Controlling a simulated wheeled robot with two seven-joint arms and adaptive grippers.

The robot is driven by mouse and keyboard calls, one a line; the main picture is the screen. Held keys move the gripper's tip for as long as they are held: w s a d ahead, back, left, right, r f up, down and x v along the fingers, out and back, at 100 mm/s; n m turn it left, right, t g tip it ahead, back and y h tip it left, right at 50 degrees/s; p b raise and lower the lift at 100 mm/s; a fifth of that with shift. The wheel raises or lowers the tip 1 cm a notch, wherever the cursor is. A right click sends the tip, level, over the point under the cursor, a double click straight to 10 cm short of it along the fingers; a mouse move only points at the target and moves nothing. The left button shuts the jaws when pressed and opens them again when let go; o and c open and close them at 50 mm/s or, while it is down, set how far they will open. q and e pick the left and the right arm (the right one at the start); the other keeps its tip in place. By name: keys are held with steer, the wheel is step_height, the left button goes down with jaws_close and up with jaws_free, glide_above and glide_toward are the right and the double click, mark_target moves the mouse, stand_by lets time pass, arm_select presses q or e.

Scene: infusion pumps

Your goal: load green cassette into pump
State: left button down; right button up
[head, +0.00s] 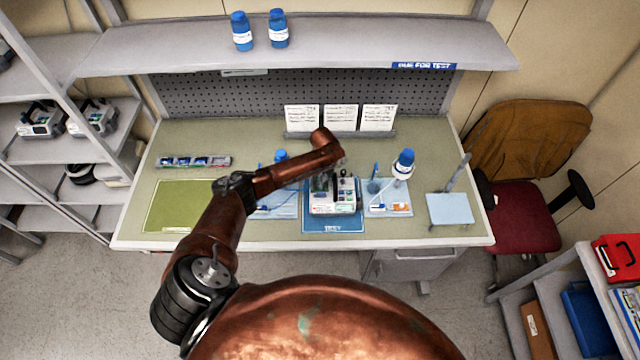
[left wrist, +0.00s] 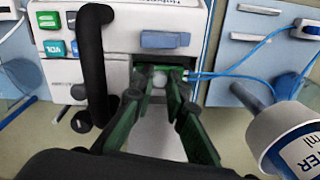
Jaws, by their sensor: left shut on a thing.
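The pump (head: 333,197) stands on the blue TEST mat (head: 332,227) at the middle of the bench. In the left wrist view, its white front (left wrist: 115,48) has coloured buttons at left, a blue latch (left wrist: 165,40) and an opening below it. My left gripper (head: 323,183) is at the pump. In the left wrist view my left gripper (left wrist: 160,85) reaches to this opening, shut on the green cassette (left wrist: 180,71), which is mostly hidden by the fingers. How deep the cassette sits cannot be told. Blue tubing runs right from it. My right gripper is not in view.
Beside the pump, a blue tray (head: 388,210) and a blue-capped bottle (head: 403,163) are at right; the bottle also looms close in the left wrist view (left wrist: 292,135). A black handle (left wrist: 93,60) rises beside the fingers. A green mat (head: 180,205) lies clear at left.

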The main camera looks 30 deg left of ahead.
arm_select(q)
steer(key=c, duration=1.8)
jaws_free()
steer(key=shift+c, duration=0.2)
steer(key=shift+o, duration=0.6)
steer(key=shift+o, duration=1.3)
steer(key=shift+r, duration=0.1)
steer(key=shift+r+p, duration=2.4)
steer(key=shift+p, duration=0.3)
steer(key=shift+r, duration=1)
